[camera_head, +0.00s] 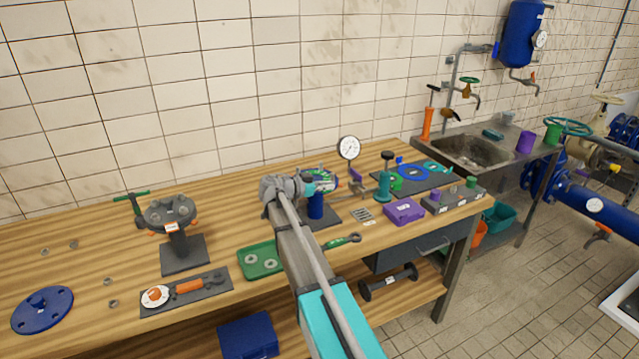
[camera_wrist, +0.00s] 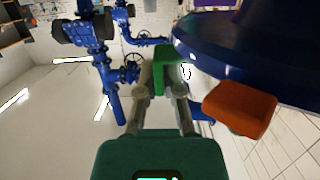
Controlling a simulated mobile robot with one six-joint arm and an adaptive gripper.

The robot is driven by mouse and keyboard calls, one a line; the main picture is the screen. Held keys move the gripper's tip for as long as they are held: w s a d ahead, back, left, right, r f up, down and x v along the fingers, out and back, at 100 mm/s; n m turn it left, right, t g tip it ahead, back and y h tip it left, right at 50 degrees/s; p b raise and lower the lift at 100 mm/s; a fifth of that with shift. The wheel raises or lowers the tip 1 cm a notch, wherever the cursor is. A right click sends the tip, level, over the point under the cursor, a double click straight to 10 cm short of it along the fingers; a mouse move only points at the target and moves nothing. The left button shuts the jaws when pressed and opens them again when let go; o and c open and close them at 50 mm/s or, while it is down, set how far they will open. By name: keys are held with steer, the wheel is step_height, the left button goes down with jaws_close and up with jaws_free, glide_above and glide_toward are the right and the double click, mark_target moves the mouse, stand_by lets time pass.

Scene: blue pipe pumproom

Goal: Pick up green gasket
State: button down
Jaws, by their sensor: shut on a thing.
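My gripper (camera_wrist: 160,92) points away from the wrist camera, its two grey fingers closed on a green piece (camera_wrist: 172,62) with a small white mark. Most of its shape is hidden, so I cannot tell whether it is the gasket. In the head view my gripper (camera_head: 325,180) is low above the workbench, beside a blue cylinder (camera_head: 316,206) on a dark plate.
A dark blue round body (camera_wrist: 250,50) and an orange block (camera_wrist: 240,108) are close to the fingers. On the workbench are a pressure gauge (camera_head: 348,148), purple box (camera_head: 404,211), green tray (camera_head: 261,262) and blue ring (camera_head: 412,172). The bench's left rear is mostly clear.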

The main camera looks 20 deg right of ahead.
steer(key=shift+r, duration=0.15)
steer(key=shift+r+p, duration=0.9)
steer(key=shift+p, duration=0.15)
steer(key=s+a+r+p, duration=0.5)
steer(key=s+r+p, duration=0.6)
steer(key=s, duration=0.2)
steer(key=shift+f, duration=0.15)
stand_by(0.7)
